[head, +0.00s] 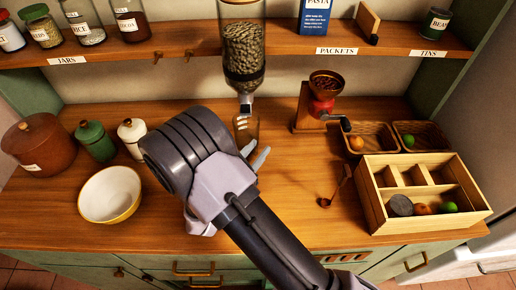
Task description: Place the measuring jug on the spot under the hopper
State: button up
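A clear measuring jug (246,128) with pale marks on its side stands below the spout of the hopper (244,55). The hopper is a clear container full of beans, fixed at the upper shelf. My arm hides the jug's lower left part, and the spot beneath it cannot be seen. My gripper (259,153) is just in front of the jug. Its two pale fingers are spread with a gap between them, and I see nothing held there. Whether a finger touches the jug is not clear.
A hand grinder (321,100) stands right of the jug. A scoop (339,187), two baskets and a divided wooden box (378,208) lie further right. The shelf (190,42) overhangs the counter's back.

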jog(key=p+v, duration=0.2)
jog(key=v, duration=0.9)
jog(key=shift+s+a, duration=0.1)
jog(key=shift+s, duration=0.1)
jog(key=s+d+r+m+g+h, duration=0.3)
jog(key=d+r+m+g, duration=0.6)
jog(key=d+m+g, duration=0.4)
jog(key=s+d+r+m+g+y, duration=0.2)
jog(key=s+d+r+m+y, duration=0.25)
jog(key=s+d+m, duration=0.25)
jog(key=s+a+r+m+t+y, duration=0.2)
jog(key=r+m+t+y, duration=0.1)
jog(key=r+m+y, duration=0.1)
jog(key=s+a+r+m+t+y, duration=0.2)
jog(key=r+m+y, duration=0.2)
jog(key=m, duration=0.5)
jog(key=shift+a+r+m+t+y, duration=0.3)
jog(key=shift+t+y, duration=0.1)
jog(key=shift+y, duration=0.85)
